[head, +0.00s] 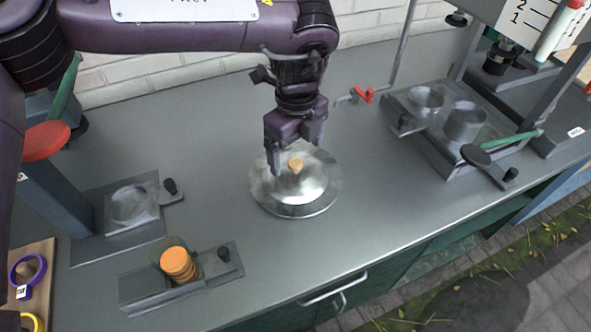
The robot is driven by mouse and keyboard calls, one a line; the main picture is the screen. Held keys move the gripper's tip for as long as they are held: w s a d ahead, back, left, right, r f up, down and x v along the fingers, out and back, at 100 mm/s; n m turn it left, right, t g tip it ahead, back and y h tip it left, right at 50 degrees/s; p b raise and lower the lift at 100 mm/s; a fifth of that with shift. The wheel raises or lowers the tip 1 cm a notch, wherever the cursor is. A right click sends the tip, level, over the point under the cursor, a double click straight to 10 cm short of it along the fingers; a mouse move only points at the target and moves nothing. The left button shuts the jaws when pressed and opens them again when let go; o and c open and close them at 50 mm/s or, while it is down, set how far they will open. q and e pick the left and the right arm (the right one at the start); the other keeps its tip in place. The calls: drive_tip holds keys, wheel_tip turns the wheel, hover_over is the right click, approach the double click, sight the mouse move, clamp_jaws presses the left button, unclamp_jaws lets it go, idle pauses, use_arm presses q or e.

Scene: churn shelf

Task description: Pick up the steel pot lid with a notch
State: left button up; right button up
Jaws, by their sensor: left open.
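The steel pot lid (318,186) is a shiny round dome with a flat rim, lying on the grey counter in the middle of the head view. A light wooden knob (296,165) stands at its top. I cannot make out a notch in the rim. My left gripper (297,157) points down over the lid, its fingers open and on either side of the knob. Whether the fingers touch the knob or the lid, I cannot tell. My right gripper is not in view.
A grey stand with two steel cups (464,122) is at right. A red-handled tap (363,95) is behind the lid. The counter (400,215) is clear around the lid.

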sight(295, 164)
use_arm(q)
wheel_tip(295, 164, down, 5)
drive_tip(key=shift+a+r+p, duration=0.1)
drive_tip(key=shift+r+p, duration=0.1)
drive_tip(key=shift+p, duration=0.25)
drive_tip(key=shift+c, duration=0.2)
drive_tip(key=shift+s+f, duration=0.1)
clamp_jaws()
